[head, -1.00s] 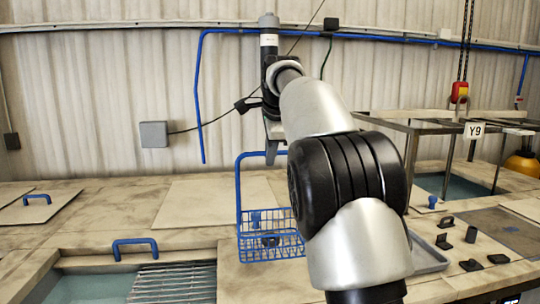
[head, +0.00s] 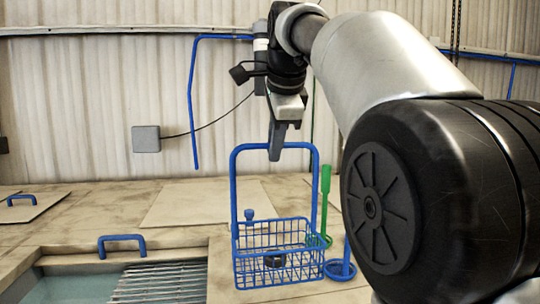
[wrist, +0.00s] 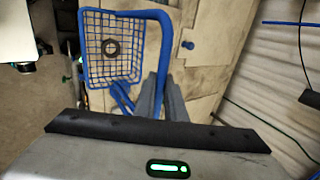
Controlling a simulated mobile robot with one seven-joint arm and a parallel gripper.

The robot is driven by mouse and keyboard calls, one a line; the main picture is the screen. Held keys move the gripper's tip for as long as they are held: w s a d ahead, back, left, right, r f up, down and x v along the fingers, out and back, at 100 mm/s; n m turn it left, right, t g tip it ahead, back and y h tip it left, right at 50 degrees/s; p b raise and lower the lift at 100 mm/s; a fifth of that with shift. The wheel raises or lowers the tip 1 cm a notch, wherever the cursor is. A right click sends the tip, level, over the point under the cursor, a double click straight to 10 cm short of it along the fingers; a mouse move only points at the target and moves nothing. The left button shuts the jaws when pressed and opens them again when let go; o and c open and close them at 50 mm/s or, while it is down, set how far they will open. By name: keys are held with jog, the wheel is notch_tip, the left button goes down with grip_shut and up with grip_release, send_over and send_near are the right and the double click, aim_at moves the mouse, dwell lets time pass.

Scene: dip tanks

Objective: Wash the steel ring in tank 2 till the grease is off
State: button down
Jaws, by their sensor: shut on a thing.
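The steel ring (head: 275,260) is dark and lies inside a blue wire basket (head: 258,281). In the wrist view the ring (wrist: 111,47) lies flat on the basket's mesh floor. My gripper (head: 276,153) is shut on the top bar of the basket's tall blue handle (head: 234,185). The fingers (wrist: 161,96) also show in the wrist view. Whether the basket rests on the worktop or hangs just above it, I cannot tell. A tank (head: 75,290) with bluish liquid is at the lower left; no number shows on it.
A slatted metal rack (head: 160,282) lies at that tank's right side. A blue-handled lid (head: 122,243) is behind it. A green upright tool (head: 325,200) and a blue round-based item (head: 341,268) stand right of the basket. My arm hides the right side.

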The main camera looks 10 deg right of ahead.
jog(key=s+b, duration=0.6)
jog(key=s, duration=1.3)
jog(key=shift+s, duration=0.3)
